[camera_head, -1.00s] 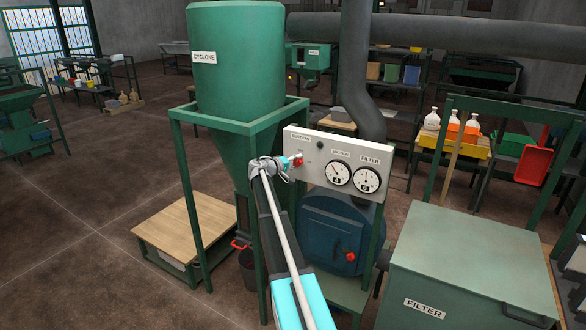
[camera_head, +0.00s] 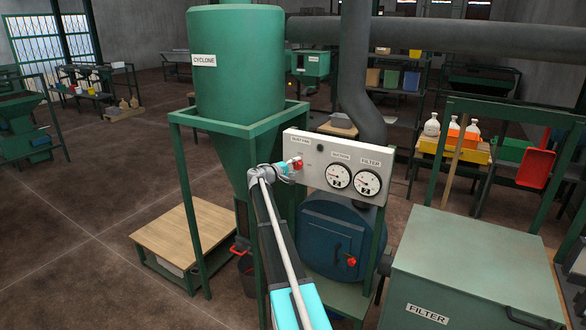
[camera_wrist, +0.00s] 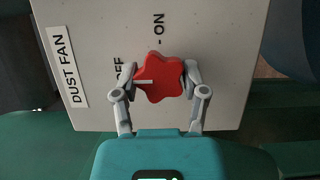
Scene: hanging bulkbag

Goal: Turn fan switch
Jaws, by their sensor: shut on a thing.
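The fan switch is a red lobed knob (camera_wrist: 160,78) on a pale panel (camera_wrist: 215,90) marked DUST FAN, OFF and ON. The wrist view shows the panel turned on its side. The knob's white pointer line points left there, toward the OFF mark; the ON mark is above the knob. My gripper (camera_wrist: 160,80) is shut on the knob, with one finger against each side. In the head view, the knob (camera_head: 298,164) is at the left part of the panel (camera_head: 318,178), and my gripper (camera_head: 294,165) reaches it from the lower left.
Two round gauges (camera_head: 339,176) are right of the knob. The green cyclone (camera_head: 235,65) and its frame stand to the left. A round blue housing (camera_head: 330,235) is below the panel, and a green filter box (camera_head: 470,265) is at the lower right.

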